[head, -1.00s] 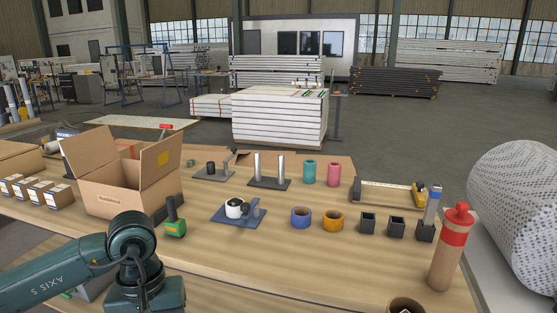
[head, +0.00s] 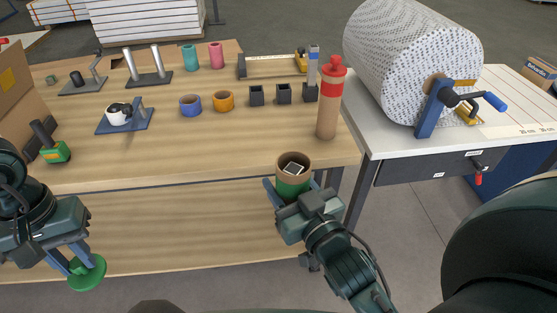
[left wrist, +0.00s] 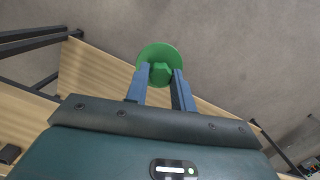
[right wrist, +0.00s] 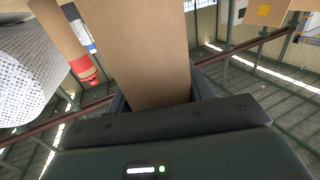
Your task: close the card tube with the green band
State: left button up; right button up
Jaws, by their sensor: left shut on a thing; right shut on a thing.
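The card tube with the green band (head: 292,183) is upright and open at the top in the head view, with something pale inside. My right gripper (head: 292,197) is shut on it, holding it at the front edge of the bench. Its plain brown card wall (right wrist: 150,50) fills the middle of the right wrist view. My left gripper (head: 73,268) is shut on a green round cap (head: 88,272), low at the left in front of the bench. The cap (left wrist: 159,62) also shows between the fingertips in the left wrist view. Cap and tube are well apart.
A closed card tube with a red band (head: 329,100) stands upright on the bench (head: 200,165) behind the held tube. A bubble-wrap roll (head: 410,55) is on the right table. The bench front is mostly clear.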

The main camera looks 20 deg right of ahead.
jog(key=w+a+n+g+y, duration=0.2)
jog(key=a+n+g+y, duration=0.2)
jog(key=a+n+y, duration=0.3)
jog(key=a+r+y, duration=0.1)
jog(key=a+y, duration=0.2)
jog(key=a, duration=0.3)
jog(key=shift+y, duration=0.3)
pick_arm(q)
jog(key=shift+d, duration=0.1)
pick_arm(e)
jog(key=shift+a+f, duration=0.1)
pick_arm(q)
jog(key=d+r+n, duration=0.1)
jog(key=d+r, duration=0.9)
jog(key=d, duration=0.2)
jog(key=w+d+r+n, duration=0.1)
jog(key=d+r, duration=0.9)
jog(key=d, duration=0.3)
jog(key=shift+w+d+r, duration=0.15)
jog(key=shift+w+d, duration=0.05)
pick_arm(e)
jog(key=shift+w, duration=0.1)
pick_arm(q)
jog(key=shift+f, duration=2.05)
jog(key=shift+f, duration=0.85)
